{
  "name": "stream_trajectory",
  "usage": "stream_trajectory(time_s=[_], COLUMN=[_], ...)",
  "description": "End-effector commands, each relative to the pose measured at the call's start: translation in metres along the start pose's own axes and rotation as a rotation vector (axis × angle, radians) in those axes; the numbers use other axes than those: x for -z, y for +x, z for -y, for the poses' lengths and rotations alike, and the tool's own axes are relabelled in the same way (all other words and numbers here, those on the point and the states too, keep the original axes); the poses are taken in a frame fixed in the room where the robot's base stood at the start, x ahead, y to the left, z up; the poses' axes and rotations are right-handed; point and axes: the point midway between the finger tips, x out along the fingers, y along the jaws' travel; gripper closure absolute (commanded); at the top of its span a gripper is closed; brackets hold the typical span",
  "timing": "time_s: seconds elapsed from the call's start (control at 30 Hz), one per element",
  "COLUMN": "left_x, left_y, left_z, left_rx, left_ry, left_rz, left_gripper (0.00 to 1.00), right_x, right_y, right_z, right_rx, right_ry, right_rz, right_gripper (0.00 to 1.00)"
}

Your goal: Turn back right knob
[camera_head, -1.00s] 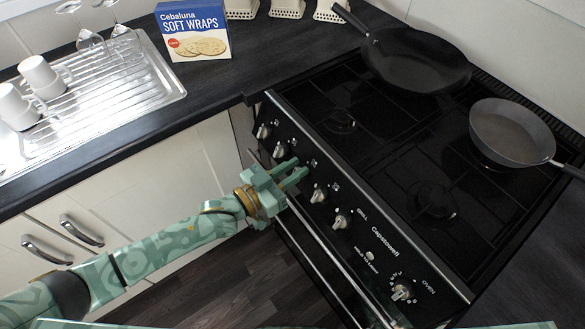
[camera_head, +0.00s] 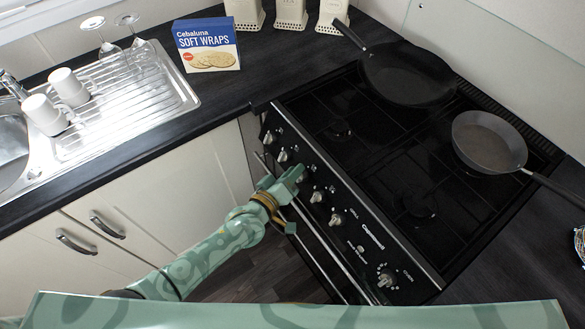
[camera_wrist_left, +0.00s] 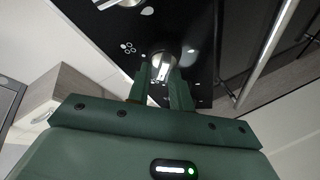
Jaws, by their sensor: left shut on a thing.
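The black stove front panel (camera_head: 360,245) carries a row of silver knobs. My left gripper (camera_head: 298,176) is at the third knob from the far end. In the left wrist view this silver knob (camera_wrist_left: 162,66) sits between the two fingers of my left gripper (camera_wrist_left: 165,82), which are shut on it. In the head view the gripper mostly hides that knob. Two knobs (camera_head: 268,138) show beyond it, and others, such as the fourth knob (camera_head: 316,197), are nearer. My right gripper is not in view.
A dark frying pan (camera_head: 405,75) and a grey pan (camera_head: 487,145) sit on the hob, the grey pan's handle reaching right. An oven rail (camera_head: 335,262) runs below the knobs. A Soft Wraps box (camera_head: 207,47) and a draining rack (camera_head: 125,105) with cups and glasses are on the counter.

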Motion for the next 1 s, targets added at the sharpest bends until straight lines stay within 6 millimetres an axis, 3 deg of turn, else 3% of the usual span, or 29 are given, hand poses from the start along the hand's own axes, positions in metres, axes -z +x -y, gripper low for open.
stream_trajectory(time_s=[0.03,0.5,1.0], left_x=[-0.007,-0.009,-0.011], left_y=[-0.004,-0.004,-0.003], left_z=[-0.001,0.002,0.005], left_rx=[0.028,0.195,0.266], left_ry=[-0.039,-0.395,-0.547], left_rz=[0.018,0.018,0.019], left_gripper=[1.00,1.00,1.00], right_x=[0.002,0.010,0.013], right_y=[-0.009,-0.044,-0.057], right_z=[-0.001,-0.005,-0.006], right_rx=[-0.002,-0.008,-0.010], right_ry=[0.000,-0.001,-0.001], right_rz=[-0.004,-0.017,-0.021], right_gripper=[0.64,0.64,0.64])
